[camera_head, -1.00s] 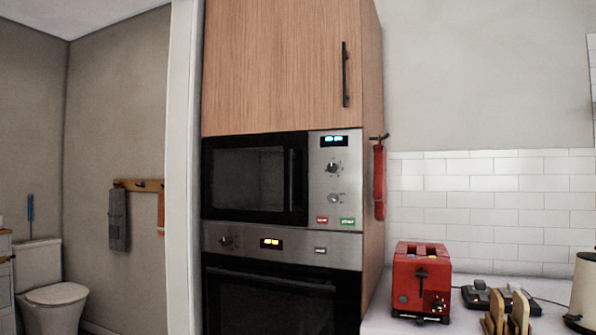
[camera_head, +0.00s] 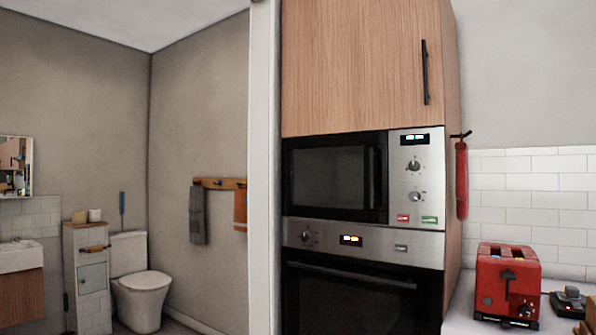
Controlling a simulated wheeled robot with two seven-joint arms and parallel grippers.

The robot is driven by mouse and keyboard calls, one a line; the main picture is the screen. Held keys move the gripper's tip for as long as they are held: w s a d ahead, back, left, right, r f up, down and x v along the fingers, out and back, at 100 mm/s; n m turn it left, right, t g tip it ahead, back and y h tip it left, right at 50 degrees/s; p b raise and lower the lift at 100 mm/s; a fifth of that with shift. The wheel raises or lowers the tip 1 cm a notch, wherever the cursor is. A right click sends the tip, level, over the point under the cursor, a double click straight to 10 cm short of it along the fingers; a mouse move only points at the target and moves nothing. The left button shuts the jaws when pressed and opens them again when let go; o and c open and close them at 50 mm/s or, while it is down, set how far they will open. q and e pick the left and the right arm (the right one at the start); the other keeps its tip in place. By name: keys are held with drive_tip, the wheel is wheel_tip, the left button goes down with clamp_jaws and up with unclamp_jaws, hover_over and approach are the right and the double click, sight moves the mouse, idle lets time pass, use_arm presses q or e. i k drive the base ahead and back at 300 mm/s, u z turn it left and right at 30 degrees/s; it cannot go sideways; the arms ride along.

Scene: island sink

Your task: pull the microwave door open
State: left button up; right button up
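The microwave (camera_head: 416,182) is built into a tall wooden cabinet, right of the picture's middle. Its black door (camera_head: 330,178) has a dark window and looks shut. A dark vertical handle (camera_head: 375,178) runs along the door's right edge, beside the steel control panel with a lit display, two knobs and a red and a green button. Neither of my grippers is in view, so I cannot see where they are relative to the handle.
An oven (camera_head: 350,300) sits directly below the microwave. A red toaster (camera_head: 508,282) stands on the counter at right, and a red extinguisher (camera_head: 461,180) hangs on the cabinet's side. A white wall edge (camera_head: 262,170) borders the cabinet's left; a toilet (camera_head: 141,290) is beyond.

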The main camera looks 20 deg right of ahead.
sight(375, 145)
drive_tip(key=u, duration=0.3)
drive_tip(key=i, duration=0.95)
drive_tip(key=z, duration=0.25)
